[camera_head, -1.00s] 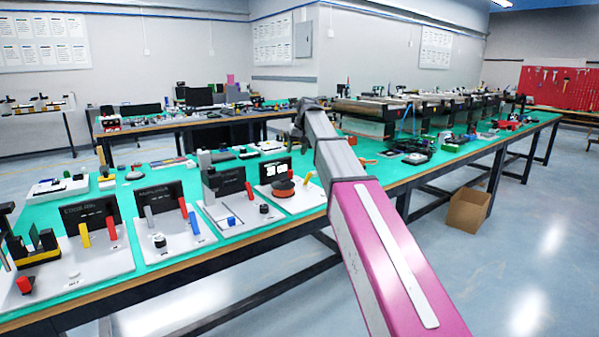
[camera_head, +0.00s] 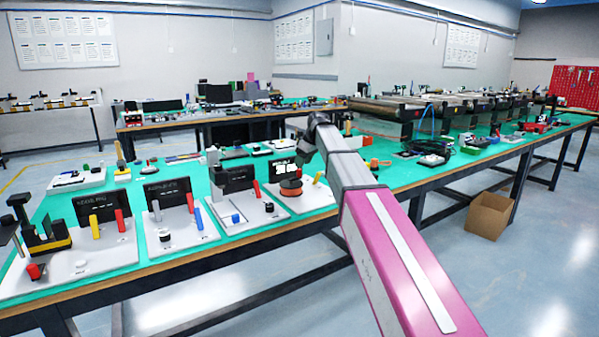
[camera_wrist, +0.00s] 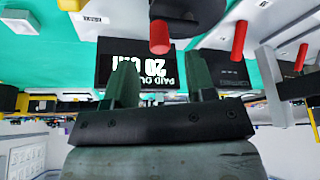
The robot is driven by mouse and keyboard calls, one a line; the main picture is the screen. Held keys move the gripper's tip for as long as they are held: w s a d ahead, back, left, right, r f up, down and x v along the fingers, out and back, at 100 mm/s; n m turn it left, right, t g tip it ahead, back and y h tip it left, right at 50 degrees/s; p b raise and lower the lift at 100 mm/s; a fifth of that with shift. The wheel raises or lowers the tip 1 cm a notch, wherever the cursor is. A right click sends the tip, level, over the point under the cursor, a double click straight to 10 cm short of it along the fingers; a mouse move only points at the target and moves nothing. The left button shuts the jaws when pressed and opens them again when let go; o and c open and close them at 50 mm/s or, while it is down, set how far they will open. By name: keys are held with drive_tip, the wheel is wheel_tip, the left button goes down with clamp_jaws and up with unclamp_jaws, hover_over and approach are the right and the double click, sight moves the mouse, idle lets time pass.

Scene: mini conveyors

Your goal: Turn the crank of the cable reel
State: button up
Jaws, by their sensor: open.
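The cable reel stands on a light panel (camera_head: 310,199) near the table's front edge. In the head view it shows a reddish drum (camera_head: 291,187) and a dark display (camera_head: 280,169) behind it. The upside-down wrist view shows the display (camera_wrist: 135,62) reading "PAID OUT 20 cm", a red crank handle (camera_wrist: 160,37) and a dark grey part (camera_wrist: 190,14) beside it. My gripper (camera_wrist: 160,72) is open, its two dark fingers apart with nothing between them. The red handle appears just beyond the fingertips, not visibly touching. In the head view my gripper is small and partly unclear above the reel.
More lever panels line the front edge. A cardboard box (camera_head: 489,215) sits on the floor.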

sight(299, 170)
drive_tip(key=shift+x, duration=2.5)
drive_tip(key=c, duration=0.9)
